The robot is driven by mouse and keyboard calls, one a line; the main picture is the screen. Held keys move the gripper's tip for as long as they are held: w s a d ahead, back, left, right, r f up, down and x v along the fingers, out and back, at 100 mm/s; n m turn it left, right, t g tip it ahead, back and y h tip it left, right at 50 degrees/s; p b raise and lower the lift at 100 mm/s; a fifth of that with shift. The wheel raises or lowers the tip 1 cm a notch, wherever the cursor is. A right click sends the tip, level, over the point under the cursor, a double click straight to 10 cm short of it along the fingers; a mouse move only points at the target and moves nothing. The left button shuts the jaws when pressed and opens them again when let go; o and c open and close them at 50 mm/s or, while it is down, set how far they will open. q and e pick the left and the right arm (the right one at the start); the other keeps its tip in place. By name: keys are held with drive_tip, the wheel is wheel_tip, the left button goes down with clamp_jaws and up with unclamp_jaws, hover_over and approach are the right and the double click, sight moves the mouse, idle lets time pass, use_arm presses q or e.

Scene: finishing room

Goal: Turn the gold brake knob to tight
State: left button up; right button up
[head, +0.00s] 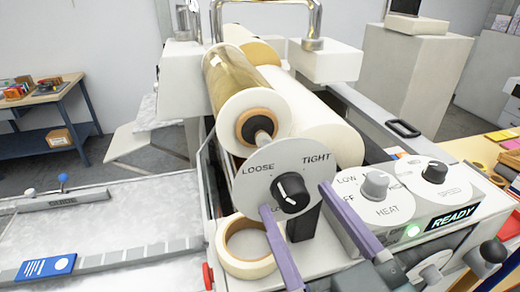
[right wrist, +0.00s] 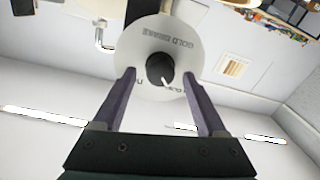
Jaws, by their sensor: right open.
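The gold brake knob (head: 290,193) is a black knob with a white pointer line on a round white dial (head: 258,170) marked LOOSE at upper left and TIGHT at upper right. In the right wrist view the knob (right wrist: 159,69) appears upside down under the words GOLD BRAKE. My right gripper (head: 297,201) is open, its purple fingers on either side of the knob with gaps. The fingertips (right wrist: 159,74) show no contact with it. My left gripper is not in view.
The gold foil roll (head: 228,80) sits behind the dial. A flat guide bed (head: 110,235) lies left.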

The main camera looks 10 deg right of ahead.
clamp_jaws()
idle(0.6)
